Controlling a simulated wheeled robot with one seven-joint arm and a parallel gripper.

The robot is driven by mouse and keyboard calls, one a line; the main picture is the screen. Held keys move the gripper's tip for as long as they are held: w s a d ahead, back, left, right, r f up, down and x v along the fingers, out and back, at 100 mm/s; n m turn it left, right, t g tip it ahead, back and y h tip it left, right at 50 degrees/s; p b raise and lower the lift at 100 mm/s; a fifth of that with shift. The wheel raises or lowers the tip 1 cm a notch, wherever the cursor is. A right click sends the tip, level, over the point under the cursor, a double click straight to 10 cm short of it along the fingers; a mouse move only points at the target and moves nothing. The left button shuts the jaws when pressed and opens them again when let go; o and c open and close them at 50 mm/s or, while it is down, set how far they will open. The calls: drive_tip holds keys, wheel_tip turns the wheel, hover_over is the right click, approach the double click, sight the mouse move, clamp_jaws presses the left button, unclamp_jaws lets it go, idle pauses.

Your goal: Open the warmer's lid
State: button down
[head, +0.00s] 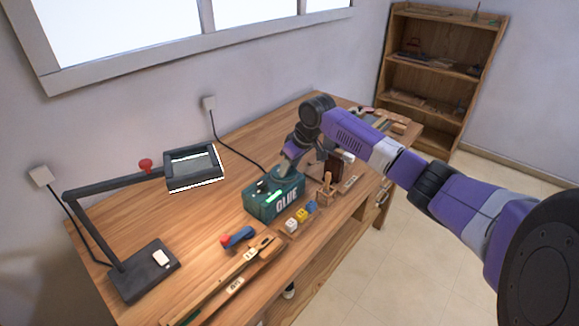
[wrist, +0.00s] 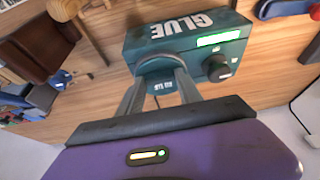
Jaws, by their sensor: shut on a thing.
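The glue warmer (head: 272,197) is a dark green box marked GLUE on the workbench in the head view. It fills the upper middle of the wrist view (wrist: 185,42), with a lit green display (wrist: 219,38) and a black knob (wrist: 218,70). My gripper (head: 286,174) reaches down onto the warmer's top. In the wrist view my gripper's two grey fingers (wrist: 158,68) close on a rounded teal part of the warmer's lid (wrist: 154,56). The fingers and my wrist hide part of the lid, and I cannot tell whether it is raised.
A dark lamp (head: 190,168) stands at the bench's left. Bare bench (head: 150,215) lies to the left.

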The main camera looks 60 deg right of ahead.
drive_tip(key=shift+w+d+r+p, duration=0.2)
drive_tip(key=shift+d+r+p, duration=0.25)
drive_tip(key=shift+d, duration=0.3)
drive_tip(key=shift+d+r, duration=0.2)
drive_tip(key=shift+d, duration=0.2)
drive_tip(key=d, duration=0.1)
drive_tip(key=s+d, duration=0.1)
drive_tip(key=d, duration=0.3)
drive_tip(key=shift+s+d+f+b, duration=0.1)
drive_tip(key=shift+s+f+b, duration=0.2)
drive_tip(key=shift+s+b, duration=0.1)
drive_tip(key=c, duration=0.9)
unclamp_jaws()
drive_tip(key=shift+o, duration=0.5)
drive_tip(key=shift+s+f, duration=0.1)
drive_tip(key=shift+f, duration=0.1)
